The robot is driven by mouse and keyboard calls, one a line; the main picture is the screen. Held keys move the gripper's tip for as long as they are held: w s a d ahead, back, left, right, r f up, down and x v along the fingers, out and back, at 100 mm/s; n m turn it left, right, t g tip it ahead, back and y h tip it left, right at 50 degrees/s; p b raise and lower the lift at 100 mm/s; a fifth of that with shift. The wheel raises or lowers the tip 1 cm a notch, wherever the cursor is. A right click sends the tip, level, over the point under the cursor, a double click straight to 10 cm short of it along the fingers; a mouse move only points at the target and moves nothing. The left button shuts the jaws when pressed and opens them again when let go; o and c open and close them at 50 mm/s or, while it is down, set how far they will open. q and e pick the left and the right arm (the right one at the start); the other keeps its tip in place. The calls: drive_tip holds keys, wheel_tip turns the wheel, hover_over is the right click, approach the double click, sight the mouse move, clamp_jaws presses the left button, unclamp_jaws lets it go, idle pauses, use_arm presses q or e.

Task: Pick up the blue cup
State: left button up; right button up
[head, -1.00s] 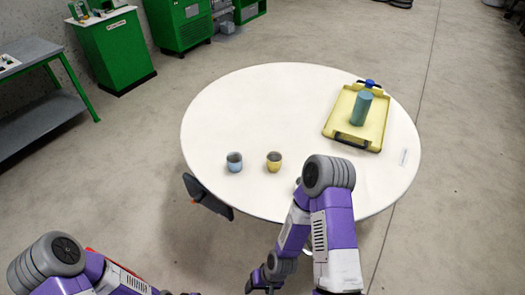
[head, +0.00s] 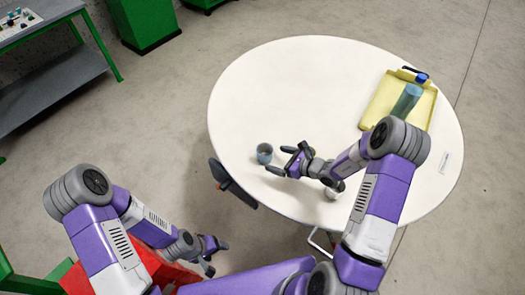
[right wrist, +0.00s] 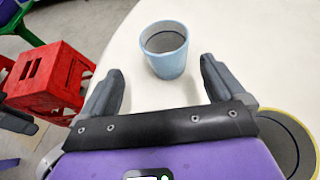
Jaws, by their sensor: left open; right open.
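The blue cup (head: 264,153) stands upright on the round white table (head: 300,80), near its front left edge. In the right wrist view the blue cup (right wrist: 167,52) is upright, just beyond and between the two fingertips. My right gripper (head: 281,160) is open and empty, close to the cup on its right side, with its fingers pointing at it. The right wrist view also shows this gripper (right wrist: 160,70) open. My left gripper (head: 216,257) is open and empty, low in front of the table.
A yellow cup (right wrist: 285,145) is close beside my right gripper, partly cut off in the right wrist view. A red crate (right wrist: 50,75) stands off the table. The table's back left is clear.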

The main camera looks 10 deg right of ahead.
sight(259, 150)
drive_tip(key=shift+w+d+r+t, duration=0.15)
drive_tip(key=shift+w+d+t, duration=0.2)
drive_tip(key=shift+w, duration=0.2)
drive_tip(key=shift+w+a+m, duration=0.15)
drive_tip(key=shift+w+m, duration=0.15)
drive_tip(key=shift+w, duration=0.05)
drive_tip(key=x, duration=0.2)
drive_tip(key=b+x, duration=0.1)
drive_tip(key=x, duration=0.3)
drive_tip(key=shift+s+a, duration=0.25)
drive_tip(key=shift+s, duration=0.1)
drive_tip(key=shift+w+a+f, duration=0.2)
drive_tip(key=shift+w, duration=0.1)
drive_tip(key=c, duration=1.1)
